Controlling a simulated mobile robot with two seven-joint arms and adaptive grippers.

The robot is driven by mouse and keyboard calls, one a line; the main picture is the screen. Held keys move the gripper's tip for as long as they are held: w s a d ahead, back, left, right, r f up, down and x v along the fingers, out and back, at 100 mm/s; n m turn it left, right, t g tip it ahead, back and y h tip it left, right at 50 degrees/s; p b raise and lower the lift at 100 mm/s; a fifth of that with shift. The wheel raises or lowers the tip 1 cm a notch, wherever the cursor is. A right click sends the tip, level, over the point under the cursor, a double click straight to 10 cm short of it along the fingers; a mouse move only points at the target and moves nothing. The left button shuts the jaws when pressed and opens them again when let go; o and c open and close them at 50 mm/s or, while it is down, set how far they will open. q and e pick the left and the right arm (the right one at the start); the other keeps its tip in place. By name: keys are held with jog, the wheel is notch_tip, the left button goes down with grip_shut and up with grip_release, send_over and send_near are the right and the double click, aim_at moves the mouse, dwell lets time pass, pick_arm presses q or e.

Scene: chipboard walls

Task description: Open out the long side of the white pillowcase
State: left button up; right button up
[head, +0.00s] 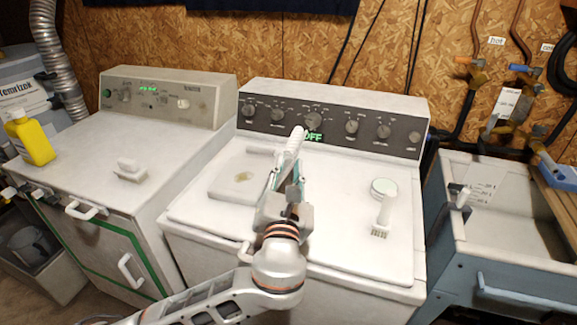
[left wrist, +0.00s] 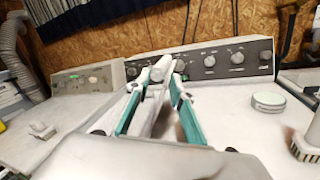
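A flat, pale square (head: 238,178) with a small brownish spot lies on the left part of the middle machine's top; it looks like folded cloth and may be the white pillowcase, but I cannot be sure. My left gripper (head: 285,172) is above the machine top, just right of this square. A long white thing with a rounded end (head: 294,143) sticks out between its fingers. In the left wrist view, the teal-edged fingers (left wrist: 159,90) close in on both sides of this white thing. What it is, I cannot tell. My right gripper is not in view.
A round pale tin (head: 384,187) and a white brush (head: 383,216) lie at the right of the machine top. The control panel (head: 330,118) stands behind. A yellow bottle (head: 31,138) is on the left machine. A sink (head: 500,215) is at right.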

pick_arm(q)
jog(key=s, duration=0.5)
jog(key=shift+s+a+f, duration=0.25)
jog(key=shift+s, duration=0.05)
notch_tip(320, 180, up, 6)
dwell(0.7)
dwell(0.8)
